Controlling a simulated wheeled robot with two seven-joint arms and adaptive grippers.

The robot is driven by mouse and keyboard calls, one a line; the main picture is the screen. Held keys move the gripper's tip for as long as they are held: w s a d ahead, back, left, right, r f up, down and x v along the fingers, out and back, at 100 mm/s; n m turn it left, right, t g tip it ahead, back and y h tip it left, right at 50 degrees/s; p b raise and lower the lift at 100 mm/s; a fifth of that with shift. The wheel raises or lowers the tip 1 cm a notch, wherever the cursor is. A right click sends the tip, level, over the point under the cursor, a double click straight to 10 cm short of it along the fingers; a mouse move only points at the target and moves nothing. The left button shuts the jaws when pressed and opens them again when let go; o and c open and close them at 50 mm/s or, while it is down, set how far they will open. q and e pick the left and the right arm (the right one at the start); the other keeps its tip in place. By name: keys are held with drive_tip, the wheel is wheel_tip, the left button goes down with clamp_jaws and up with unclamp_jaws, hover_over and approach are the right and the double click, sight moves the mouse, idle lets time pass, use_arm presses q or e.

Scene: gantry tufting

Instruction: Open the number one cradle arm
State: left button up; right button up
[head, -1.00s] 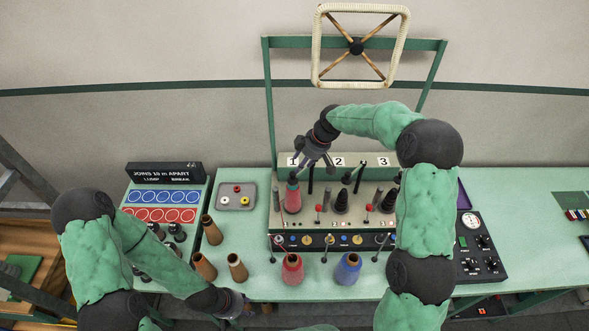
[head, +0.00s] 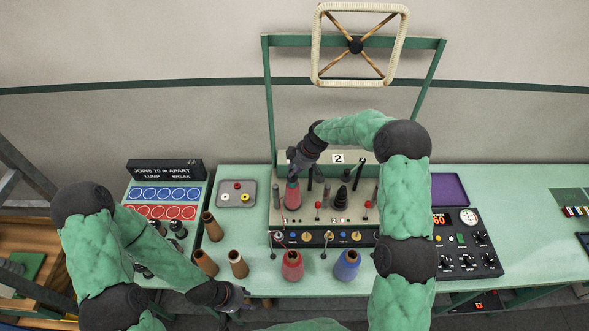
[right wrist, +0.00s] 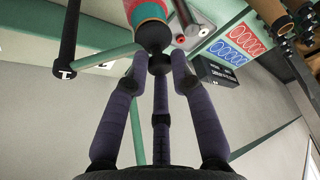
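Station one holds a red cone (head: 293,194) on the machine at the left of its row. My right gripper (head: 294,168) is at the top of this cone and covers the number 1 plate and most of the number one cradle arm, so I cannot make out that arm's position. In the right wrist view my fingers (right wrist: 159,65) converge at the narrow end of a banded cone (right wrist: 149,14). Whether they touch or grip anything is unclear. My left gripper (head: 236,300) is low at the table's front edge, its fingers too dark to read.
Stations two and three stand right of station one, with the number 2 plate (head: 338,158) visible. A red cone (head: 292,266) and a blue cone (head: 347,266) stand in front. Brown cones (head: 238,264) stand at left. A control box (head: 467,246) is at right.

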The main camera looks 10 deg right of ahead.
clamp_jaws()
drive_tip(key=shift+w+a, duration=0.1)
drive_tip(key=shift+w+a+f+m+t+b, duration=0.15)
drive_tip(key=shift+w+a+m+b, duration=0.15)
drive_tip(key=shift+m+b, duration=0.2)
drive_tip(key=shift+w+a+m+t+b, duration=0.15)
drive_tip(key=shift+w+m+b, duration=0.15)
drive_tip(key=shift+m+b, duration=0.15)
drive_tip(key=w+a+m+t+h+b, duration=0.1)
drive_tip(key=w+m+h+b, duration=0.2)
drive_tip(key=w+m+b, duration=0.5)
drive_tip(key=shift+w+m+h+b, duration=0.2)
drive_tip(key=shift+m+h+b, duration=0.2)
drive_tip(key=shift+m+b, duration=0.2)
